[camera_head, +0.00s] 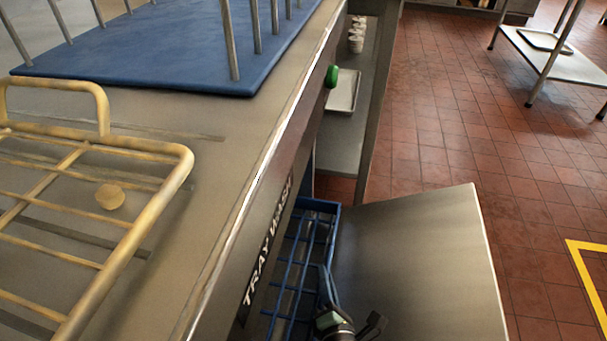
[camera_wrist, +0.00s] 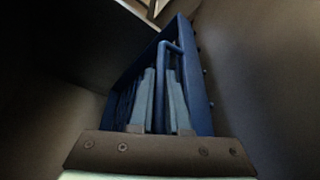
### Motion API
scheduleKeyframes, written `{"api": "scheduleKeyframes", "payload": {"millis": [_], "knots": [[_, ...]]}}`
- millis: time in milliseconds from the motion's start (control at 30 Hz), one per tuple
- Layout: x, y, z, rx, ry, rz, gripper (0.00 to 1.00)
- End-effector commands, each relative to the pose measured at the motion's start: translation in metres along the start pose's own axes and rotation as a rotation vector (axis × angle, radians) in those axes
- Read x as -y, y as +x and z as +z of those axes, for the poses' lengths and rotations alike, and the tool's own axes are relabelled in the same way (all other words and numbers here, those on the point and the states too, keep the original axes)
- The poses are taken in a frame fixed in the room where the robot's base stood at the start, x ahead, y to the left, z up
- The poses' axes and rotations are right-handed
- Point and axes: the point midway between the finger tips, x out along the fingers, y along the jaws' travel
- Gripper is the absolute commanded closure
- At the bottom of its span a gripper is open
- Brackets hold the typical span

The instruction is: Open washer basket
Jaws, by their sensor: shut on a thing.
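The washer basket (camera_head: 325,209) is a blue wire rack in the opening below the counter front, beside a "TRAY WASH" label. It also shows in the wrist view as a blue frame (camera_wrist: 203,110) with an upright looped handle (camera_wrist: 172,46). My gripper (camera_head: 325,290) is at the basket's near right side, low in the head view. In the wrist view my gripper (camera_wrist: 160,98) has its two fingers closed on the looped handle. The washer door (camera_head: 430,260) lies lowered, roughly flat, to the right of the basket. The basket's left and lower parts are hidden.
A steel counter (camera_head: 190,200) above the opening carries a yellowish wire rack (camera_head: 165,195) and a blue mat (camera_head: 150,50) with metal rods. A green button (camera_head: 332,76) sits on the front edge.

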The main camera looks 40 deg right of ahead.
Motion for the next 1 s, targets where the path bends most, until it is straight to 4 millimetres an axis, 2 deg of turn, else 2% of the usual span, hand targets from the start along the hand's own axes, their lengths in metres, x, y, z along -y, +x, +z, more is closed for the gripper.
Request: {"api": "scheduleKeyframes", "payload": {"millis": [233, 267, 400, 767, 867, 1000], "knots": [[0.004, 0.002, 0.002, 0.007, 0.003, -0.009, 1.00], [0.004, 0.002, 0.002, 0.007, 0.003, -0.009, 0.80], [0.002, 0.002, 0.001, 0.005, 0.003, -0.005, 0.55], [0.000, -0.002, -0.001, 0.000, 0.003, -0.001, 0.55], [0.001, -0.011, -0.002, -0.001, 0.003, -0.001, 0.55], [0.002, -0.034, -0.002, 0.000, 0.002, -0.003, 0.55]]}}
